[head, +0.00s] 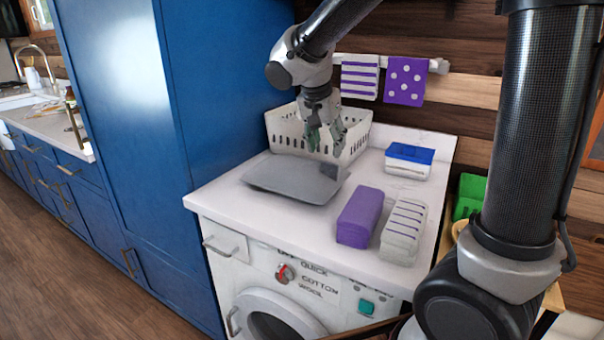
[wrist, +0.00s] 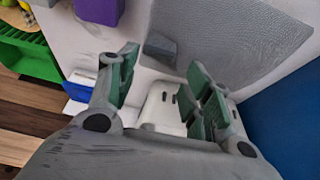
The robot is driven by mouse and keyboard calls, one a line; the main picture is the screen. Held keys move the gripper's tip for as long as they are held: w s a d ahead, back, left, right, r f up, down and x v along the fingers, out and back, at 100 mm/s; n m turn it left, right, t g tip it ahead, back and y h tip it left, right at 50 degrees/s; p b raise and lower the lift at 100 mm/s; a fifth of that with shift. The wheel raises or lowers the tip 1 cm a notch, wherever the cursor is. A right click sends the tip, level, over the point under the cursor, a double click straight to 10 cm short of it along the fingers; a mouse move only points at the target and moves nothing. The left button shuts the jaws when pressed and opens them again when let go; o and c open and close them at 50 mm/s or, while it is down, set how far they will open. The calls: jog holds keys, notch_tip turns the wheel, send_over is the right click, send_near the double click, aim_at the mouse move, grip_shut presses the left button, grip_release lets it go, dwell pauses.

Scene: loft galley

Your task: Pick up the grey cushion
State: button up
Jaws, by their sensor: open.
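The grey cushion (head: 292,180) lies flat on the white counter above the washing machine, in front of the white basket. It also shows in the wrist view as a large grey textured surface (wrist: 235,35). A small dark grey block shape (wrist: 160,47) shows at its edge there; I cannot tell what it is. My gripper (head: 327,143) is above the cushion's back right edge, in front of the basket. In the wrist view its green-padded fingers (wrist: 165,88) are spread apart with nothing between them.
A white slotted basket (head: 285,130) stands behind the cushion. A purple folded towel (head: 360,217), a striped folded towel (head: 404,232) and a blue-and-white box (head: 409,160) stand to the right. A tall blue cabinet (head: 180,110) borders the left. The counter's front left is clear.

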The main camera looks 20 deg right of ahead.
aim_at(330, 163)
jog(key=x, duration=0.7)
jog(key=shift+s+f, duration=0.2)
jog(key=shift+f, duration=0.25)
grip_shut()
jog(key=shift+r, duration=0.1)
